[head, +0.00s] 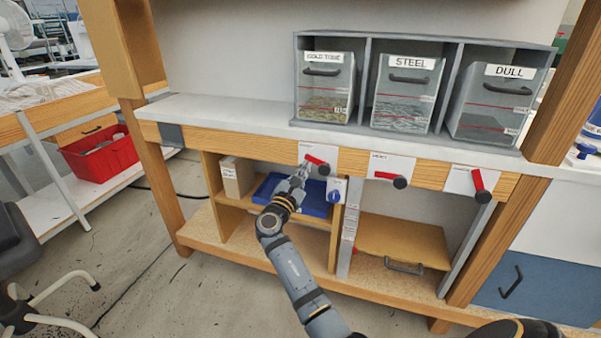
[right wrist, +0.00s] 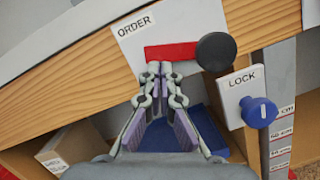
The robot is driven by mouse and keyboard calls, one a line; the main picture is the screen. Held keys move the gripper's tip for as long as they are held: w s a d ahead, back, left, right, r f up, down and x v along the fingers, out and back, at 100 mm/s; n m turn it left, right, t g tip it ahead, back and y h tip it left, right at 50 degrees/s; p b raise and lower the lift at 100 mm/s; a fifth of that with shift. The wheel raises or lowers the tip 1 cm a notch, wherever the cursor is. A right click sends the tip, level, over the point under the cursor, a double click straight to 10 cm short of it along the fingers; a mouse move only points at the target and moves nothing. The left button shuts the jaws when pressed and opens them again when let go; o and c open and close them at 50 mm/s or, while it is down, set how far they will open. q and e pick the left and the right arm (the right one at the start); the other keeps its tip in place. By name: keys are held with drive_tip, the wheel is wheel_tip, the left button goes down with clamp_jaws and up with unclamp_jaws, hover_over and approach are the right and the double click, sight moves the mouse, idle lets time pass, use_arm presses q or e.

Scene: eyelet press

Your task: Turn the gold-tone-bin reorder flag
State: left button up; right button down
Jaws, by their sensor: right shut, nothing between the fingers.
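The gold-tone bin (head: 325,85) stands at the left of the grey rack. Below it, on the wooden rail, is its reorder flag (head: 317,161), a red bar with a black round knob at its right end. In the right wrist view the red bar (right wrist: 180,51) lies nearly level below the word ORDER, with the black knob (right wrist: 216,51) at its right. My right gripper (head: 303,171) is shut and empty. In the wrist view its fingertips (right wrist: 160,68) are at the lower edge of the bar's left part; I cannot tell whether they touch. My left gripper is not in view.
The steel bin's flag (head: 387,176) and the dull bin's flag (head: 478,181) are farther right on the rail. A blue LOCK knob (right wrist: 259,111) is close below right of the flag. A blue tray (head: 315,204) and small box (head: 237,176) sit on the shelf below.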

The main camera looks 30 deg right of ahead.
sight(313, 152)
wheel_tip(313, 152, up, 2)
drive_tip(key=m+g, duration=0.1)
drive_tip(key=m, duration=0.3)
drive_tip(key=shift+m, duration=0.3)
drive_tip(key=shift+s+d+r+m+g+h, duration=0.15)
drive_tip(key=shift+r+m+g, duration=0.15)
drive_tip(key=shift+m, duration=0.15)
drive_tip(key=shift+w+a+r+m+g+h, duration=0.15)
drive_tip(key=shift+m+g, duration=0.15)
drive_tip(key=shift+m, duration=0.15)
drive_tip(key=shift+s+d+r+m+p, duration=0.2)
drive_tip(key=shift+r+m+p, duration=0.1)
drive_tip(key=shift+m, duration=0.2)
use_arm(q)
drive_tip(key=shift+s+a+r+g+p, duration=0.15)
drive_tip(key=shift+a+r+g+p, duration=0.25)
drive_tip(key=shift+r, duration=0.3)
use_arm(e)
drive_tip(key=shift+s+r, duration=0.1)
drive_tip(key=shift+r, duration=0.05)
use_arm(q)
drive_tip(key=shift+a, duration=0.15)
use_arm(e)
drive_tip(key=shift+d, duration=0.1)
